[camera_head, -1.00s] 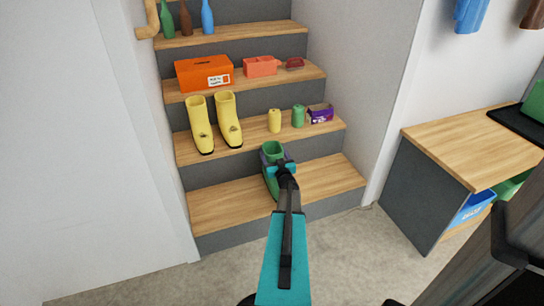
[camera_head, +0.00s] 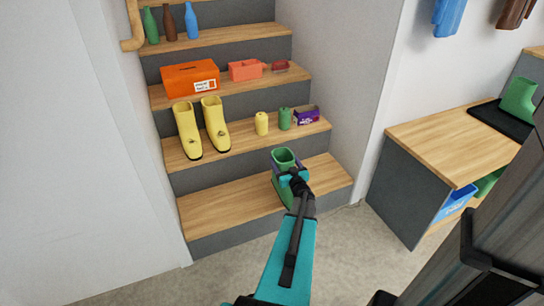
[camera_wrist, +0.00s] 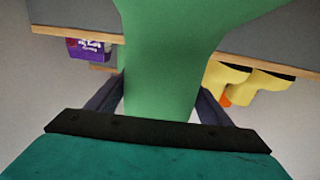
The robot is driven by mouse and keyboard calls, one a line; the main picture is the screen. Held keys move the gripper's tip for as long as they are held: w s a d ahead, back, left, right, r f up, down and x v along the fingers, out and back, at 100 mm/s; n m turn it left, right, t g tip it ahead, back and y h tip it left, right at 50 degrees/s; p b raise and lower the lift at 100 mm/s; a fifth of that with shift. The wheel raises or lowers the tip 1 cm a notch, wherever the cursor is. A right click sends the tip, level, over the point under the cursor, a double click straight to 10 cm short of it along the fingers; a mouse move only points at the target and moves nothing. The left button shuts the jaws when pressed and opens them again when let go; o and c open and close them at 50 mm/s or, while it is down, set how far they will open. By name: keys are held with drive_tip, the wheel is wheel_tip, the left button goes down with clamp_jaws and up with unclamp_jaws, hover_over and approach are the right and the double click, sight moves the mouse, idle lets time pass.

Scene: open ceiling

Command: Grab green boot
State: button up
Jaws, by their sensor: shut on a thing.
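A green boot (camera_head: 283,160) is at the lowest wooden step in the head view, partly hidden by my gripper (camera_head: 290,174). My gripper is shut on the boot. In the wrist view the green boot (camera_wrist: 165,60) fills the middle, between the two dark fingers of my gripper (camera_wrist: 160,105). I cannot tell whether the boot still touches the step. A second green boot (camera_head: 518,98) stands on a black mat on the wooden bench at the right.
Yellow boots (camera_head: 201,128), a yellow can (camera_head: 261,123), a green can (camera_head: 285,118) and a purple box (camera_head: 307,115) stand one step up. An orange box (camera_head: 190,78) is higher. The wooden bench (camera_head: 440,140) is at the right; the floor between is clear.

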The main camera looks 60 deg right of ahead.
sight(293, 165)
drive_tip(key=shift+s+r+p, duration=0.15)
drive_tip(key=shift+s+p, duration=0.05)
drive_tip(key=shift+s, duration=0.85)
drive_tip(key=shift+s+r+p, duration=0.1)
drive_tip(key=shift+s+p, duration=0.05)
drive_tip(key=shift+s, duration=0.9)
